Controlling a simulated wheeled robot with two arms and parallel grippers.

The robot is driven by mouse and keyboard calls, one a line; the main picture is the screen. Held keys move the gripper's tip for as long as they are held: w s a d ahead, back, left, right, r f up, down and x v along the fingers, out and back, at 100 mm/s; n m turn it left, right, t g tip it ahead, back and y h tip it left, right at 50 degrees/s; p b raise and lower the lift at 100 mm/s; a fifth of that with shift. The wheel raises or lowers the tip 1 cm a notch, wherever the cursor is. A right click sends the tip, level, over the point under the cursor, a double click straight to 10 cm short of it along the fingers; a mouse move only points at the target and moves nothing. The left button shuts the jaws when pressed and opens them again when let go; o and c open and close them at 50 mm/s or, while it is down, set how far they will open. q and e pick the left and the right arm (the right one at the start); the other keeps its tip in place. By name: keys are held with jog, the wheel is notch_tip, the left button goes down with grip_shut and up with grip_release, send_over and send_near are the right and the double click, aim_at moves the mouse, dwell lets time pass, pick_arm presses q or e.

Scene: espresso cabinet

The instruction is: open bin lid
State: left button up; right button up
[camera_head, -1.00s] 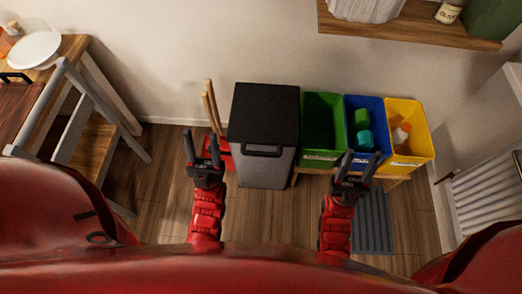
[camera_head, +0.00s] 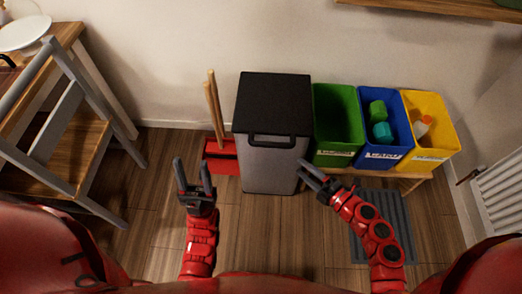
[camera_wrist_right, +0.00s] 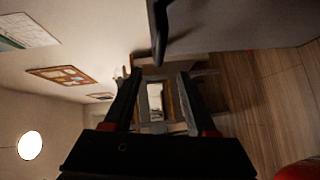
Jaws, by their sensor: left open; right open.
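The bin (camera_head: 269,165) is a tall grey box with a black lid (camera_head: 273,100), standing against the wall. The lid is shut, with a black handle (camera_head: 271,141) on its front edge. My right gripper (camera_head: 305,172) is open and empty, just in front of the bin's right front side, below and right of the handle and apart from it. In the right wrist view the open fingers (camera_wrist_right: 158,100) show, with a dark handle-like part (camera_wrist_right: 165,35) above them. My left gripper (camera_head: 192,176) is open and empty, left of the bin.
Green (camera_head: 338,122), blue (camera_head: 382,128) and yellow (camera_head: 428,132) bins stand on a low wooden bench right of the grey bin. A red dustpan (camera_head: 221,156) with wooden sticks is on its left. A grey mat (camera_head: 384,215) lies on the floor.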

jog(key=x, duration=1.7)
jog(key=shift+w+b, duration=0.15)
jog(key=shift+b, duration=0.2)
jog(key=c, duration=0.9)
grip_shut()
